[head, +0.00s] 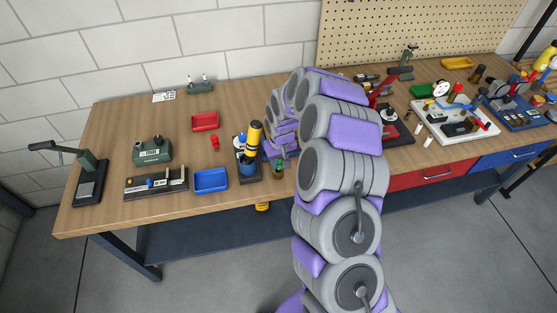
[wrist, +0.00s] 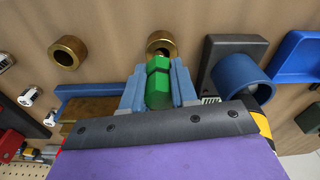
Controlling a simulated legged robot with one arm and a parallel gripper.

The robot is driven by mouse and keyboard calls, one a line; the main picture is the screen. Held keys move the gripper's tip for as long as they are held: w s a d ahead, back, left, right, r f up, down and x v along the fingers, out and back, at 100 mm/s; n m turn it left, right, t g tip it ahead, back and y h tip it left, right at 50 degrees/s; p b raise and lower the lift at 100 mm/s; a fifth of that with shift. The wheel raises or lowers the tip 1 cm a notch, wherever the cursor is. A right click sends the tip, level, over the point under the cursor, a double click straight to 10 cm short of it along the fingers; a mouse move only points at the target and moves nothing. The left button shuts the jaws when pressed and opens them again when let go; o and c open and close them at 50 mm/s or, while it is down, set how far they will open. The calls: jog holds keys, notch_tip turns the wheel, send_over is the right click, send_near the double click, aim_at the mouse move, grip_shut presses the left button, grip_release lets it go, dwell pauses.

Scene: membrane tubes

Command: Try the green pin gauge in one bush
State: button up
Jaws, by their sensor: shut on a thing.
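The green pin gauge (wrist: 158,82) is held between the two blue fingers of my gripper (wrist: 158,88) in the wrist view. Its far end points at a brass bush (wrist: 162,40) on the wooden bench; from this angle I cannot tell whether the tip is inside the bush or just short of it. A second brass bush (wrist: 67,52) stands apart to the left with an open bore. In the head view my gripper (head: 279,157) is low over the bench, and my arm hides much of that area.
A blue ring on a dark base (wrist: 240,74) stands close right of my gripper. In the head view a yellow and black cylinder (head: 254,136) rises just left of it. A blue tray (head: 211,180) and a red tray (head: 205,121) lie further left. Bench space between them is partly clear.

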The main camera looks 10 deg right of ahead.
jog(key=shift+a, duration=0.15)
dwell(0.4)
jog(key=shift+f, duration=1.1)
dwell(1.3)
jog(key=shift+r, duration=0.2)
dwell(0.6)
jog(key=shift+r+p, duration=0.75)
jog(key=shift+r, duration=2.05)
